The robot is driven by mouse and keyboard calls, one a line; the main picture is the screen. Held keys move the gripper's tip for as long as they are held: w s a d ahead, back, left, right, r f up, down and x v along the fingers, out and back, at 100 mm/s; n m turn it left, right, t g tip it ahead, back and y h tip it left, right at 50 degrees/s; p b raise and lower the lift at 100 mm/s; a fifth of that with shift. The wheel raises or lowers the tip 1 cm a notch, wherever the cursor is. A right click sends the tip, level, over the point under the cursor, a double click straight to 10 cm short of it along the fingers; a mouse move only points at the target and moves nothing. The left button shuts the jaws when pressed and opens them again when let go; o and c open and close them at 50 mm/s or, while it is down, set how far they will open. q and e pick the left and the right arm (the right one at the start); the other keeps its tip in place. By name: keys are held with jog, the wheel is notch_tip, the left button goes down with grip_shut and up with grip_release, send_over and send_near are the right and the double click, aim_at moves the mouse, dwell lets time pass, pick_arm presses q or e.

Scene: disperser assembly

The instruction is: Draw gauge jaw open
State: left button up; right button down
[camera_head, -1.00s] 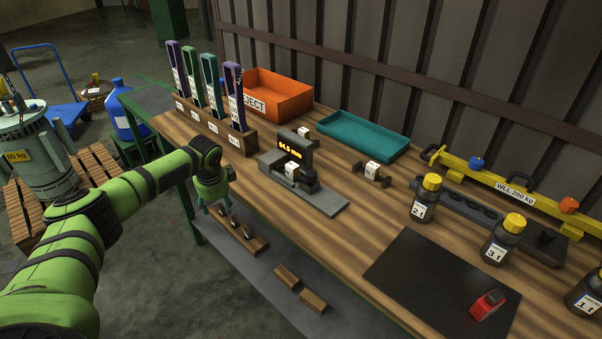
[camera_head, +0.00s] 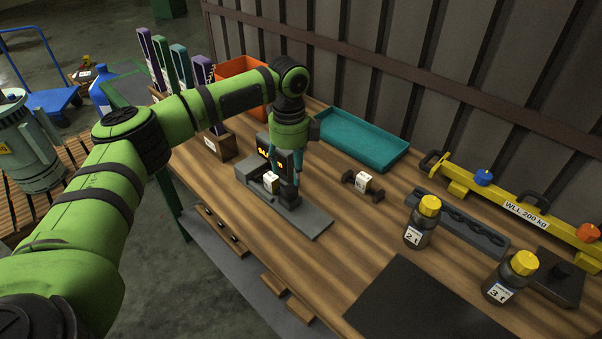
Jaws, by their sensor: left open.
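The gauge (camera_head: 305,222) is a grey slab with an upright post and a small lit display (camera_head: 262,152), partly covered by my arm. A white-labelled block (camera_head: 271,181) sits on it, and a dark jaw block (camera_head: 291,200) stands to the right of that. My left gripper (camera_head: 287,178) is open and points down over the gauge at the dark jaw block. Its fingertips overlap the block in the picture; I cannot tell whether they touch it. My right gripper is not in view.
A teal tray (camera_head: 393,163) and an orange bin (camera_head: 228,71) stand behind the gauge. A labelled dumbbell-shaped part (camera_head: 363,182) lies to its right. Yellow-capped bottles (camera_head: 415,238) and a black mat (camera_head: 400,310) are farther right. Tall coloured holders (camera_head: 146,60) stand at the left.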

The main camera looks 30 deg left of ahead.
aim_at(291, 187)
pick_arm(q)
jog(key=shift+w+d+f, duration=0.1)
jog(key=shift+w+f, duration=0.05)
jog(key=shift+f, duration=0.15)
jog(key=f, duration=0.1)
jog(key=s+f+p, duration=0.1)
jog(key=f, duration=0.1)
jog(key=shift+s+f, duration=0.1)
notch_tip(291, 187, down, 2)
jog(key=shift+f, duration=0.1)
jog(key=shift+w+f, duration=0.2)
jog(key=shift+f, duration=0.2)
jog(key=c, duration=1.1)
grip_shut()
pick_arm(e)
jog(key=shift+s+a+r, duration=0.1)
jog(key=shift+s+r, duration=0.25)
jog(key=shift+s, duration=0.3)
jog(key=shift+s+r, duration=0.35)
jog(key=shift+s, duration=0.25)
